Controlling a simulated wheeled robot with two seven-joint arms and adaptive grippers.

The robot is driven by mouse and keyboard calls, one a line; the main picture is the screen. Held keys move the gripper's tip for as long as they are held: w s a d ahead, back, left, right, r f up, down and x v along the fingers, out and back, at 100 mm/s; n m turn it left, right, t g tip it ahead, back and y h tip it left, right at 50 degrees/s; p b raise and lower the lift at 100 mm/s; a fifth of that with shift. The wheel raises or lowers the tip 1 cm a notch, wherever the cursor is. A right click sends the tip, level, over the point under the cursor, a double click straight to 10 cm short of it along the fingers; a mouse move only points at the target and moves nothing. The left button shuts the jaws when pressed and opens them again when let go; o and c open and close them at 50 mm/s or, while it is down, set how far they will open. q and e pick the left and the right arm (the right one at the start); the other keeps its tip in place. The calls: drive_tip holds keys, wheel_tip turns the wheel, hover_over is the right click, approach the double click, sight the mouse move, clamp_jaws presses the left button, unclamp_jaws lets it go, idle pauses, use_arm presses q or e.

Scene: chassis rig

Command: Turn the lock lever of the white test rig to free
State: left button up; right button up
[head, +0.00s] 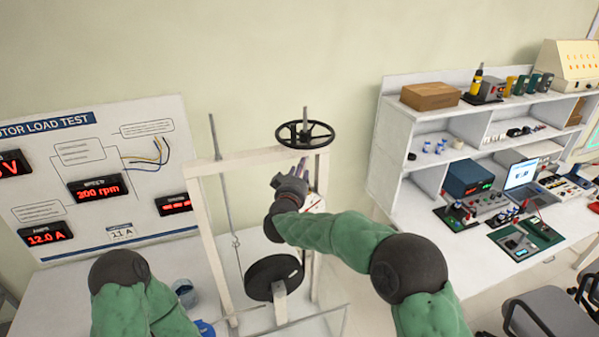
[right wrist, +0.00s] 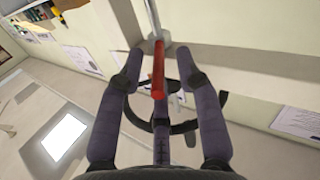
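The white test rig (head: 208,240) is an upright frame with a black handwheel (head: 305,133) on top and a dark disc (head: 273,278) low inside. My right gripper (head: 290,180) is at the rig's right post, just under the crossbar. The right wrist view shows its two fingers (right wrist: 160,68) apart, with a red rod (right wrist: 158,72), apparently the lock lever's handle, lying between them. Gaps show on both sides of the rod, and neither finger visibly grips it. In the head view my gripper hides the handle. My left arm shows at the lower left, its gripper out of view.
A motor load test board (head: 95,175) stands at the left behind the rig. A thin rod (head: 228,190) hangs inside the frame. A white shelf bench (head: 450,200) with instruments and a laptop (head: 522,177) is at the right. Blue containers (head: 185,292) stand by the rig's base.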

drive_tip(key=shift+s, duration=0.1)
drive_tip(key=v, duration=1.2)
drive_tip(key=shift+f, duration=0.1)
drive_tip(key=s+d+f+g+y, duration=0.2)
drive_tip(key=d+f, duration=0.1)
drive_tip(key=f, duration=0.8)
drive_tip(key=s+d+f+g+y, duration=0.1)
drive_tip(key=s+d+f+g, duration=0.15)
drive_tip(key=f, duration=0.75)
drive_tip(key=s+d+f+g+y, duration=0.1)
drive_tip(key=d+f+g+y, duration=0.15)
drive_tip(key=f, duration=0.85)
drive_tip(key=s+d+f+m+g, duration=0.1)
drive_tip(key=s+d+f+g, duration=0.1)
drive_tip(key=s+f, duration=0.35)
drive_tip(key=s+d+f+m+g, duration=0.1)
drive_tip(key=s+d+f+g, duration=0.15)
drive_tip(key=s+f, duration=0.3)
drive_tip(key=s+a+f+m+g+y, duration=0.1)
drive_tip(key=s+f+g, duration=0.2)
drive_tip(key=s, duration=0.6)
drive_tip(key=s+f+m+g+y, duration=0.1)
drive_tip(key=s+f+g+y, duration=0.15)
drive_tip(key=s, duration=0.75)
wheel_tip(320, 180, down, 26)
drive_tip(key=w+a+b, duration=0.1)
drive_tip(key=b, duration=2.6)
drive_tip(key=shift+w+a+r+n+h, duration=0.2)
drive_tip(key=shift+a+n+h, duration=0.1)
drive_tip(key=shift+a, duration=0.1)
